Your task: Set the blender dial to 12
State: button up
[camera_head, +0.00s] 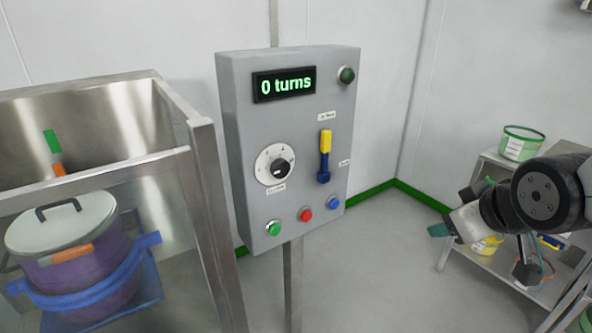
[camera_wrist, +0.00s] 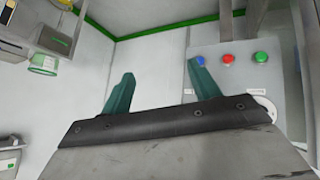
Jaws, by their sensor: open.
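The blender dial (camera_head: 275,164) is a black knob on a white round plate, on the left of a grey control box. Its pointer setting is too small to read. My gripper (camera_head: 440,230) is at the right of the head view, well apart from the box. In the wrist view my gripper (camera_wrist: 158,82) has two green fingers spread apart with nothing between them. A white dial edge (camera_wrist: 266,106) shows there, partly hidden behind the gripper body.
The box carries a yellow-and-blue lever (camera_head: 325,155), a green button (camera_head: 273,228), a red button (camera_head: 305,215), a blue button (camera_head: 333,203) and a dark green knob (camera_head: 347,75). A steel-framed enclosure (camera_head: 205,200) stands left, a shelf rack (camera_head: 458,240) right. Floor between is clear.

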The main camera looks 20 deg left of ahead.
jog(key=w+a+n+t+y, duration=0.2)
jog(key=w+a+n+y, duration=0.15)
jog(key=a, duration=0.75)
jog(key=n+t+y, duration=0.2)
jog(key=n+y, duration=0.6)
send_near(282, 170)
jog(key=x, duration=0.9)
jog(key=shift+w+a, duration=0.25)
jog(key=shift+a, duration=0.05)
jog(key=shift+m, duration=0.25)
jog(key=c, duration=1)
